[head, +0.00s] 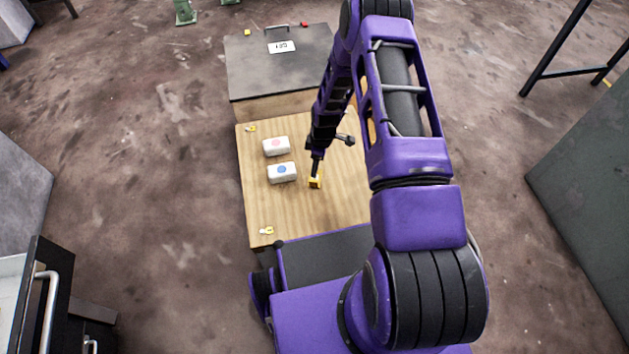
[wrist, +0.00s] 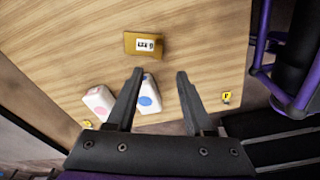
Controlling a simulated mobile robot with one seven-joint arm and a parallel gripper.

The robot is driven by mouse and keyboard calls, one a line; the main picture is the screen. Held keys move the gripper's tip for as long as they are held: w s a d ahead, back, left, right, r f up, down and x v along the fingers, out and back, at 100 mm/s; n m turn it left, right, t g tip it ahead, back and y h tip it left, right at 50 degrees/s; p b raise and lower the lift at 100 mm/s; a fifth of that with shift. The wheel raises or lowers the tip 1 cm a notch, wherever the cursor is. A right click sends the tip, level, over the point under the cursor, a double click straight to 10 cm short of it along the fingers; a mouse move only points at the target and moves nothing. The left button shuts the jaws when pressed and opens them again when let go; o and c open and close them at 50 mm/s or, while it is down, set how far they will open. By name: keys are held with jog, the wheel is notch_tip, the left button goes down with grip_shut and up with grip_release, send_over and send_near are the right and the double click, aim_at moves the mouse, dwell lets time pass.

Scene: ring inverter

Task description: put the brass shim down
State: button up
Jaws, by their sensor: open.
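The brass shim (wrist: 144,45) is a small gold-brown block with a white printed label. It lies on the wooden tabletop (wrist: 70,40), just beyond my fingertips in the wrist view. I cannot tell how high the fingertips are above the wood.
A white block with a pink dot (head: 276,146) and one with a blue dot (head: 282,172) stand left of my gripper. Small yellow tags (head: 266,231) mark the wooden top. A dark labelled panel (head: 255,66) lies behind.

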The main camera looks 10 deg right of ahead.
send_over(314, 180)
jog(key=f, duration=0.4)
jog(key=shift+s+f, duration=0.2)
notch_tip(314, 180, down, 5)
jog(key=shift+w+f+b, duration=0.1)
jog(key=shift+b, duration=0.45)
grip_shut()
dwell(0.8)
